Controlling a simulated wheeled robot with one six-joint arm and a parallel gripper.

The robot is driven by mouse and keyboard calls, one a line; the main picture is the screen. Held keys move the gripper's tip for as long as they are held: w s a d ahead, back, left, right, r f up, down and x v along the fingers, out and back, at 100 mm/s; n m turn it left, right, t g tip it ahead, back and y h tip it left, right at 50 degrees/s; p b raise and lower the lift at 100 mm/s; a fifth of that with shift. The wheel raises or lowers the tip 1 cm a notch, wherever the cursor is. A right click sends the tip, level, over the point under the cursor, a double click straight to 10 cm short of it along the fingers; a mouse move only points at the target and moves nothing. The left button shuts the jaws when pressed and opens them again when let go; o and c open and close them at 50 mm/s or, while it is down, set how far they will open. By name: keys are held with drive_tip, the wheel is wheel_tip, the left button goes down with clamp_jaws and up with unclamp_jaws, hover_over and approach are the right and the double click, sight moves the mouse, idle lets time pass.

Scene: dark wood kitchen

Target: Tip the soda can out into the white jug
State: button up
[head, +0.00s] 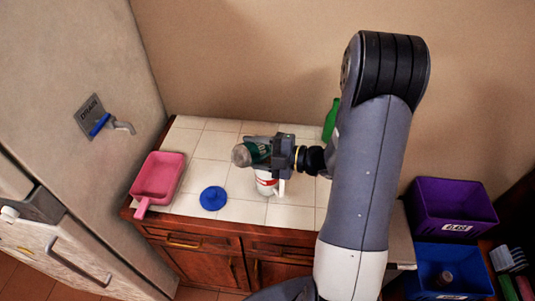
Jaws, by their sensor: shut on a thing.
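My gripper (268,152) is shut on the soda can (256,145), which is dark green with a pale grey end pointing left. The can lies tilted far over, close to horizontal, and the gripper covers part of it. The white jug (265,187), with red marking and a handle on its right side, stands upright on the tiled counter, below the can and gripper in the picture. The jug's rim is hidden behind them. I cannot see any liquid, or tell whether the can touches the jug.
A pink dustpan-like tray (158,178) and a blue disc (213,198) lie on the tiled counter (206,146) to the left. A green bottle (331,120) stands behind my arm. A purple bin (457,197) and a blue bin (423,262) are at right.

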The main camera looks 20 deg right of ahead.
drive_tip(key=shift+d+r, duration=0.1)
drive_tip(key=shift+r, duration=0.05)
drive_tip(key=shift+w+d+r+m+y, duration=0.15)
drive_tip(key=shift+m+y, duration=0.15)
drive_tip(key=shift+m, duration=0.3)
drive_tip(key=shift+r, duration=0.1)
drive_tip(key=shift+w+d+r+m+t+y, duration=0.2)
drive_tip(key=shift+d+m+t+y, duration=0.1)
drive_tip(key=shift+m, duration=0.4)
drive_tip(key=shift+w+d+r+m+t+y, duration=0.1)
drive_tip(key=shift+d+r+m+t+y, duration=0.15)
drive_tip(key=shift+m, duration=0.45)
drive_tip(key=shift+w+r+m+y, duration=0.1)
drive_tip(key=shift+m+y, duration=0.15)
drive_tip(key=shift+m, duration=0.25)
idle(0.4)
